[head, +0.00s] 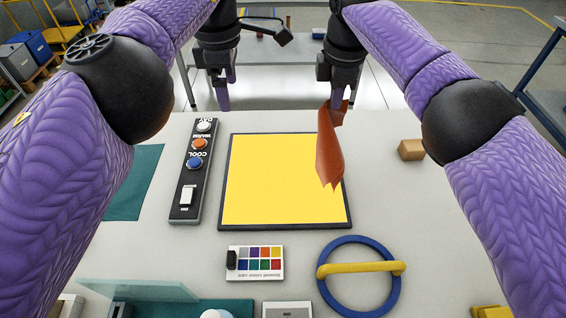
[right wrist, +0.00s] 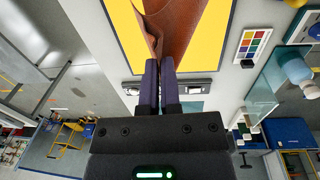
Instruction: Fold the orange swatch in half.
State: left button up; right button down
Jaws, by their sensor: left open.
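The orange swatch (head: 330,152) hangs down from my right gripper (head: 338,103), creased and draped over the upper right part of a yellow panel with a dark rim (head: 275,185). In the right wrist view the fingers (right wrist: 160,75) are closed together at the edge of the swatch (right wrist: 186,30). Whether the swatch's lower tip touches the panel I cannot tell. My left gripper (head: 223,92) is open and empty beyond the panel's far left corner, apart from the swatch.
A button box (head: 187,205) stands left of the panel. A colour card (head: 256,277) and a blue ring with a yellow bar (head: 335,305) lie in front. A tan block (head: 411,150) sits at the right. The table right of the panel is mostly clear.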

jog(key=shift+r, duration=0.1)
grip_release()
notch_tip(320, 180, up, 6)
jog(key=p, duration=0.6)
jog(key=shift+s+f+p, duration=0.15)
jog(key=shift+f+p, duration=0.1)
jog(key=shift+p, duration=0.1)
dwell(0.4)
